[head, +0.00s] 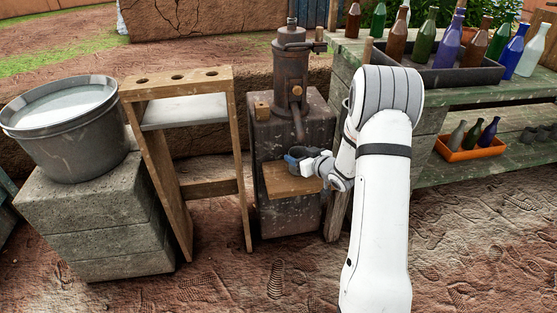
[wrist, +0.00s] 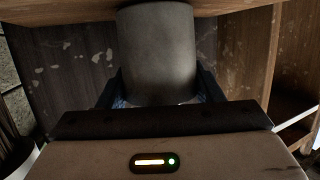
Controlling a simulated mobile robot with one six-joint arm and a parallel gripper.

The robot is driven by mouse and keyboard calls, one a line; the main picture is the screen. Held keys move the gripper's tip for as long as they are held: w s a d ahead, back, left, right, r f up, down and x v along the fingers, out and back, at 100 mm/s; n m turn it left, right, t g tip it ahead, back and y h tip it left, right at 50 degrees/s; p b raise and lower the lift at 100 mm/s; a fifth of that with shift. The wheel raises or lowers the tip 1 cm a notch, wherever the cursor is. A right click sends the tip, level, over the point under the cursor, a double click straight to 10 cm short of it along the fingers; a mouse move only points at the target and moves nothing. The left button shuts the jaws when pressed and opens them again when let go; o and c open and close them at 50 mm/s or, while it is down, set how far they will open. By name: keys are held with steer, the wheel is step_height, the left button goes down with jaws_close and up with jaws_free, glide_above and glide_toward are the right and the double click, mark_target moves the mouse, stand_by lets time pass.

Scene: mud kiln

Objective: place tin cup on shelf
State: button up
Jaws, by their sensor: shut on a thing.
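The tin cup (wrist: 157,52) is a plain grey cylinder in the wrist view, between the two dark blue-black fingers of my gripper (wrist: 160,90). My gripper is shut on it. In the head view my gripper (head: 297,160) is just above a small wooden shelf (head: 290,182) on the front of the pump stand, below the spout. The cup cannot be told apart from the fingers there. A wooden board crosses the top of the wrist view, at the cup's far end; I cannot tell whether they touch.
A rusty hand pump (head: 292,75) tops the stand (head: 278,220). A wooden rack (head: 168,160) and a grey tub (head: 75,140) on a block are left. A green bench (head: 430,160) at right holds several bottles in a dark tray (head: 458,76) and an orange tray (head: 468,150).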

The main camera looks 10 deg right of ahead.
steer(key=shift+f, duration=0.25)
steer(key=o, duration=1.1)
steer(key=shift+r, duration=0.1)
steer(key=shift+c, duration=0.2)
